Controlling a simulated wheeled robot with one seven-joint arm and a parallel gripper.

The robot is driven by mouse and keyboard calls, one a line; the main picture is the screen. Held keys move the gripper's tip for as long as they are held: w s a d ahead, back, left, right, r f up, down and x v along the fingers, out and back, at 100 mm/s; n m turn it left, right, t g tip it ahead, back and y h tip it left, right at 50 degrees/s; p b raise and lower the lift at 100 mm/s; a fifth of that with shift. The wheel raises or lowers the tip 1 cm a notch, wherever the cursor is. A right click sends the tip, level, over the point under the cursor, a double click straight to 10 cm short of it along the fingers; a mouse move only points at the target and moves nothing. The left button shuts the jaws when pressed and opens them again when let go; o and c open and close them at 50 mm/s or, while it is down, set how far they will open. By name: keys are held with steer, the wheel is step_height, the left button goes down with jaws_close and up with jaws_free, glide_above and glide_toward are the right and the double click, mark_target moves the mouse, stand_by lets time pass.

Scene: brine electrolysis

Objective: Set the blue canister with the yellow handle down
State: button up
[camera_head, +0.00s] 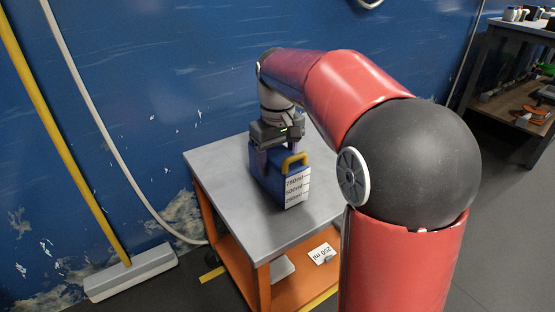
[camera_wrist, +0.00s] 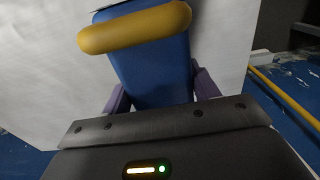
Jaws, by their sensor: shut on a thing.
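The blue canister (camera_head: 268,190) with its yellow handle (camera_head: 295,161) is upright at the table's grey metal top (camera_head: 232,222) in the head view. Volume marks show on its white front label. My gripper (camera_head: 272,152) is above it with its fingers down on both sides, shut on the canister. In the wrist view the canister's blue body (camera_wrist: 153,70) lies between my purple fingers (camera_wrist: 160,95), and the yellow handle (camera_wrist: 135,28) crosses above. The canister appears to touch the tabletop or hang just over it; I cannot tell which.
The blue wall (camera_head: 170,60) is close behind. A broom (camera_head: 130,272) leans there at the left. A workbench (camera_head: 515,85) stands at the far right. The tabletop around the canister is clear.

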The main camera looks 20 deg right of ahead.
mark_target(277, 153)
steer(key=o, duration=1.1)
steer(key=shift+f, duration=0.1)
step_height(277, 153, up, 12)
steer(key=p, duration=0.3)
steer(key=s+f+m+t, duration=0.1)
steer(key=s+f, duration=0.4)
steer(key=s, duration=0.6)
steer(key=s+f+m+t, duration=0.2)
steer(key=s+f+t, duration=0.2)
steer(key=s, duration=0.7)
step_height(277, 153, down, 3)
steer(key=shift+r+m+t, duration=0.2)
steer(key=shift+m+t, duration=0.1)
